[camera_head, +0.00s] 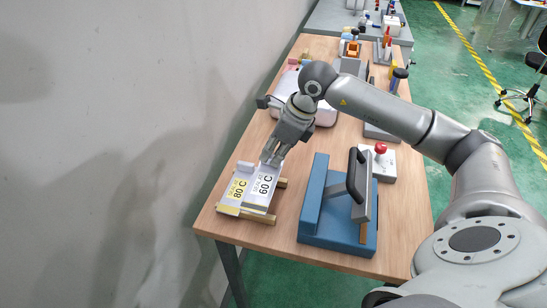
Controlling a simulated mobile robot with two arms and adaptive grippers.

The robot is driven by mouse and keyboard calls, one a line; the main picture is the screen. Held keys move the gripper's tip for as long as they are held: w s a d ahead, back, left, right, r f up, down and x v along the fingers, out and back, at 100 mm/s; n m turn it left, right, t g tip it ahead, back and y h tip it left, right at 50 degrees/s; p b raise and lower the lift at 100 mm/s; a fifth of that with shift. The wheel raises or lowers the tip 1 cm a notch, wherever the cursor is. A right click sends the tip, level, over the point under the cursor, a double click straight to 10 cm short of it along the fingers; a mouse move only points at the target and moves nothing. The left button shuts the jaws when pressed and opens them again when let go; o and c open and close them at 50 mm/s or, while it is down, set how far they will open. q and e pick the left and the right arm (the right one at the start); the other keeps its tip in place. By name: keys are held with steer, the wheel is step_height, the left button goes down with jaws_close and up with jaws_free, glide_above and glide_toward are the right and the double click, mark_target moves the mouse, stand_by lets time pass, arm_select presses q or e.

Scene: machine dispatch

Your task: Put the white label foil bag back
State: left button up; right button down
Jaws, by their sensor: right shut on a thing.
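The white label foil bag (263,187) is a flat silvery bag whose white label reads 60 C. It lies slanted at the rack (228,210) at the table's front left, to the right of a similar bag with a yellow label (237,188) reading 80 C. My right gripper (271,162) reaches down from above and is shut on the upper edge of the white label bag. The fingers hide part of that edge. I cannot tell whether the bag's full weight rests on the rack. My left gripper is not in view.
A blue sealer (325,230) with a black handle stands right of the rack. Behind it is a white box with a red button (381,149). A pale bulky item (287,88) lies behind my gripper. A wall borders the wooden table (280,233) on the left.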

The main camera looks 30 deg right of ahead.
steer(key=shift+w+d+f, duration=0.3)
steer(key=shift+w+f, duration=0.1)
steer(key=shift+f, duration=0.15)
steer(key=shift+w+d+f, duration=0.25)
steer(key=shift+w+f, duration=0.1)
steer(key=shift+f, duration=0.2)
step_height(320, 180, down, 3)
steer(key=shift+w+d+p, duration=0.1)
steer(key=shift+p, duration=1.1)
steer(key=shift+f, duration=0.25)
steer(key=shift+f+b, duration=0.55)
steer(key=shift+b, duration=0.1)
steer(key=shift+f, duration=0.1)
steer(key=c, duration=1.5)
jaws_free()
steer(key=shift+o, duration=0.2)
